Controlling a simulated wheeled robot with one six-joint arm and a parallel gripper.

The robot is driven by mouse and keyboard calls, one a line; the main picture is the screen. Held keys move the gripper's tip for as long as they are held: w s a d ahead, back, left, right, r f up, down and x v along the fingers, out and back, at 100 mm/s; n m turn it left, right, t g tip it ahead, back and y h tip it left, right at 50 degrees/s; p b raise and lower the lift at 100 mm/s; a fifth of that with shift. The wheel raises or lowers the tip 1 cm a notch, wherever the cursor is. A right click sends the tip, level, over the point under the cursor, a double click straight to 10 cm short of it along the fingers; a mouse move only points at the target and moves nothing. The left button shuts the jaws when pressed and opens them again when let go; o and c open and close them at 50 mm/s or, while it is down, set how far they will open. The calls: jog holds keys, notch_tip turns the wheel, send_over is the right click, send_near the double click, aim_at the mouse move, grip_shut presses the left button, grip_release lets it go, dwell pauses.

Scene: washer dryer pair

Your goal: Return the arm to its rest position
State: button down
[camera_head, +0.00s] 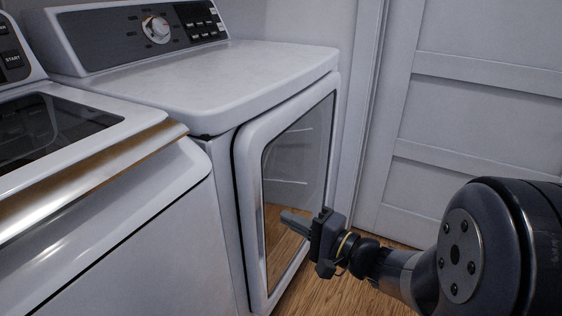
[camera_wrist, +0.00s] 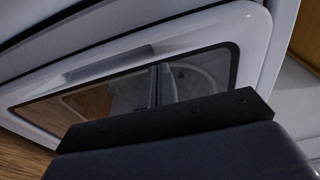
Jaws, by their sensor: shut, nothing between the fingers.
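My gripper (camera_head: 296,222) is shut and empty, in front of the dryer door (camera_head: 252,150) in the head view. Its fingertips point left at the dark glass; whether they touch it I cannot tell. My arm reaches in from the lower right. The dryer (camera_head: 200,85) is white, with a dial and buttons on its back panel. Its door looks slightly proud of the body along its left edge. In the wrist view the door glass (camera_wrist: 100,95) fills the middle and my shut fingers (camera_wrist: 160,85) show in front of it.
A white washer (camera_head: 110,240) with a dark lid window stands left of the dryer. A white panelled door (camera_head: 480,90) is at the right, behind my arm. Bare wooden floor (camera_head: 340,295) shows between my arm and the dryer.

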jog(key=b, duration=0.2)
send_near(277, 182)
jog(key=x, duration=0.3)
jog(key=shift+p+x, duration=0.45)
jog(key=shift+x, duration=1.2)
jog(key=shift+d+f, duration=0.1)
